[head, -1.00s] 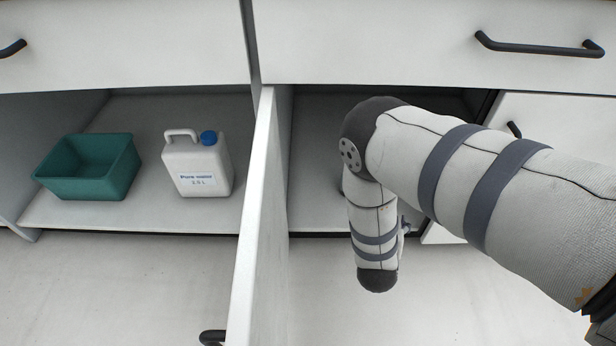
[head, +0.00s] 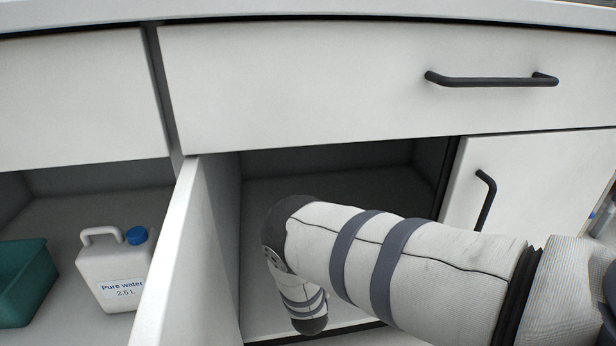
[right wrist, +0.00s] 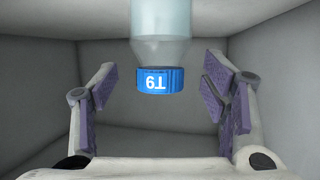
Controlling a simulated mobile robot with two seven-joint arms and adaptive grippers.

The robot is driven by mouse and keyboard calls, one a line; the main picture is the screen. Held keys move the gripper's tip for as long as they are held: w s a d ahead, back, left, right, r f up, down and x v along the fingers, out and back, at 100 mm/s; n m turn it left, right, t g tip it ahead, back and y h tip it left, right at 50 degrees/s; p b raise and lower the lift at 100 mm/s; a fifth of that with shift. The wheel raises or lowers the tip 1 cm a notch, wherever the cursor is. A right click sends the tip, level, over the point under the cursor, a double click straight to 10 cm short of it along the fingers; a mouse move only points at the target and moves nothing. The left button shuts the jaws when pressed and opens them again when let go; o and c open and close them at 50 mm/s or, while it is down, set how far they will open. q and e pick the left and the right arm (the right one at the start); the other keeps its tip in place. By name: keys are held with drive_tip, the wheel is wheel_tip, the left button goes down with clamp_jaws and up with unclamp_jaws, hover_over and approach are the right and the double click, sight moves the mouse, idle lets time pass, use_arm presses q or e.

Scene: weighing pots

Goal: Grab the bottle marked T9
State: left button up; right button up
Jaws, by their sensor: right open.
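In the right wrist view a pale translucent bottle (right wrist: 161,30) hangs in from the top edge of the picture, its blue cap (right wrist: 160,80) pointing down. The cap carries the white marking T9, shown upside down. My right gripper (right wrist: 163,95) is open, with purple-padded fingers to the left and right of the cap and a gap on both sides. Nothing is between the pads in contact. In the head view my right arm reaches into the open middle cupboard and hides its gripper and the bottle. My left gripper is not in view.
An open cupboard door (head: 180,260) stands left of my right arm. Beyond it are a white Pure water can (head: 112,272) and a green bin (head: 25,280). A drawer (head: 330,85) is above the cupboard opening. Grey cupboard walls (right wrist: 285,70) surround the gripper.

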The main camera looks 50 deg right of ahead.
drive_tip(key=shift+x, duration=0.9)
clamp_jaws()
